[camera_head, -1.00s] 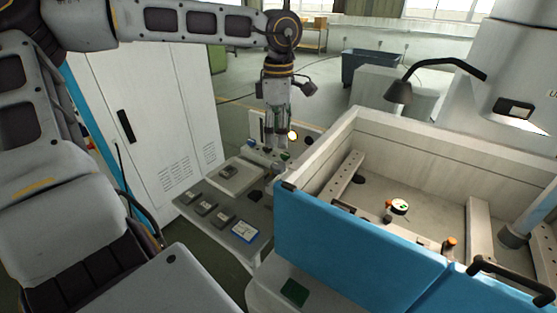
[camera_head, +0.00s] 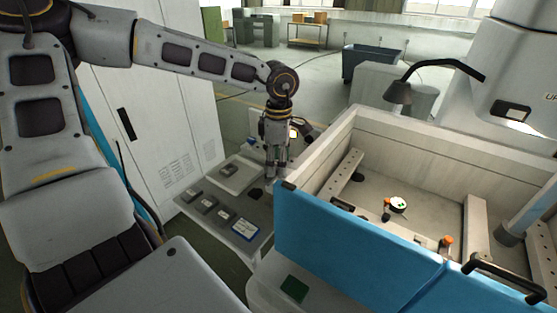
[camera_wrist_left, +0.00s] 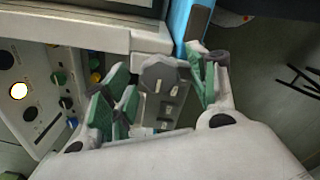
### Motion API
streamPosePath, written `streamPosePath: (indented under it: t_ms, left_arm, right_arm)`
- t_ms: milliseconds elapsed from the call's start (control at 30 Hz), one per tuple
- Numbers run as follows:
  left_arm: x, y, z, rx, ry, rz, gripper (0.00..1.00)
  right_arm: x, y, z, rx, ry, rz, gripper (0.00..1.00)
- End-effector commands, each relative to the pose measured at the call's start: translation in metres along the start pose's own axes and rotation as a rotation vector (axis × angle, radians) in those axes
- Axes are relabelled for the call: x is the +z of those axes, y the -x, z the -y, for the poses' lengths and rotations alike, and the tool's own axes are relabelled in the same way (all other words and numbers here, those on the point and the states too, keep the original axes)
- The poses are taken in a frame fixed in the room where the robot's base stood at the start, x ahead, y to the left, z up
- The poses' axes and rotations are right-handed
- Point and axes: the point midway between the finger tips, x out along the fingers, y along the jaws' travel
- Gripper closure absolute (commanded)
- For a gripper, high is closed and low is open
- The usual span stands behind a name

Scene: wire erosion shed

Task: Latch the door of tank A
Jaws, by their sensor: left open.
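The blue door panel (camera_head: 345,245) closes the front of the pale tank (camera_head: 312,162); I cannot read a letter on it. A dark fitting (camera_head: 289,186) sits at its top left corner. My left gripper (camera_head: 275,180) points down just left of that corner. In the left wrist view my left gripper (camera_wrist_left: 160,98) is open, its green-padded fingers on either side of a grey latch-like piece (camera_wrist_left: 165,88) with a rounded end. The piece lies next to the pale tank wall and the blue door edge (camera_wrist_left: 186,20). I cannot tell whether the fingers touch it. My right gripper is out of view.
A grey bench (camera_head: 240,212) with several small devices and a blue-framed card lies beside the tank. A control panel (camera_wrist_left: 40,85) with a lit button and coloured knobs stands close to the gripper. A black handle (camera_head: 505,278) is on the right blue panel. A lamp (camera_head: 398,92) overhangs the tank.

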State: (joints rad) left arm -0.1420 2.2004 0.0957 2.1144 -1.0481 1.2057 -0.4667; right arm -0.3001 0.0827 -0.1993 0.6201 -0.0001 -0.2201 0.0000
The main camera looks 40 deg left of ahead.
Motion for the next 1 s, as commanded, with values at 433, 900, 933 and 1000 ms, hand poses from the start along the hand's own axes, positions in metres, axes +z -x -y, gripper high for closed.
streamPosePath:
  t_ms: [433,900,933,1000]
  left_arm:
    - [0.0,0.0,0.0,0.0,0.0,0.0,0.78]
    - [0.0,-0.0008,-0.0002,0.001,0.026,0.0,0.88]
    - [0.0,-0.0009,-0.0003,0.001,0.032,0.0,0.88]
    - [0.0,-0.0013,-0.0005,0.002,0.049,0.0,0.88]
  right_arm:
    - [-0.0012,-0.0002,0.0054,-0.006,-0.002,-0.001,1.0]
    - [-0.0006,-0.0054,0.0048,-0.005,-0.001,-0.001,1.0]
    - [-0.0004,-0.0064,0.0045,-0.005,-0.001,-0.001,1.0]
    - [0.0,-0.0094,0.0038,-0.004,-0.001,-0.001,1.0]
